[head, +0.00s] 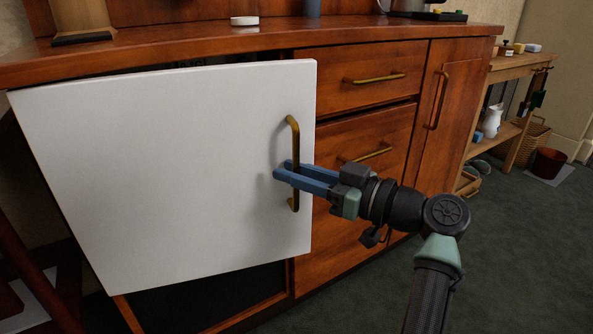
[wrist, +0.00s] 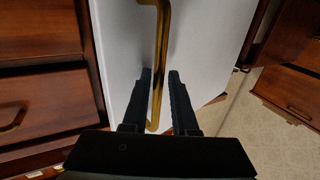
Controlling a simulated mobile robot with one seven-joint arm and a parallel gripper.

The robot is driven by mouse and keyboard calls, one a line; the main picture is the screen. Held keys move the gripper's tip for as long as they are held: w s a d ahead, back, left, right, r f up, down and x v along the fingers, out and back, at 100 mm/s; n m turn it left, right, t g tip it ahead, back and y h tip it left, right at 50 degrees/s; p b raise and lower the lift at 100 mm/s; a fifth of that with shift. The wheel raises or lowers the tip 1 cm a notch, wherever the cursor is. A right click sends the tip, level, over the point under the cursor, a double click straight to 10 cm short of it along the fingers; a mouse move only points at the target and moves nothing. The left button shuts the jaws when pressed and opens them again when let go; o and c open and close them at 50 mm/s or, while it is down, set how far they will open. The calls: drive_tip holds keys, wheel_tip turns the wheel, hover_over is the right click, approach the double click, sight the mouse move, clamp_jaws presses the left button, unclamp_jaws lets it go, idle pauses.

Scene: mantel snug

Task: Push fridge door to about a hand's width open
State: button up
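The white fridge door (head: 170,170) is set in the wooden cabinet and stands partly open, its handle side swung out from the cabinet front. It also fills the middle of the wrist view (wrist: 205,40). Its upright brass handle (head: 294,135) is near the right edge. My gripper (head: 284,170) is at the handle's lower half. In the wrist view the two dark fingers (wrist: 160,75) lie on either side of the handle (wrist: 158,50), with a visible gap to the right finger. The left finger is close to the handle; contact cannot be told.
Drawers (head: 365,78) with brass handles and a narrow cabinet door (head: 450,95) are right of the fridge. The wooden top (head: 350,30) overhangs them. A side shelf (head: 515,65) stands further right, with a dark bin (head: 549,163). Green carpet (head: 520,250) is clear at the front right.

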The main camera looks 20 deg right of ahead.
drive_tip(key=shift+s+d, duration=0.1)
drive_tip(key=shift+d, duration=0.05)
drive_tip(key=p+v, duration=0.5)
drive_tip(key=v, duration=0.7)
drive_tip(key=shift+s+d+p, duration=0.2)
drive_tip(key=shift+s+p, duration=0.1)
drive_tip(key=shift+p, duration=0.05)
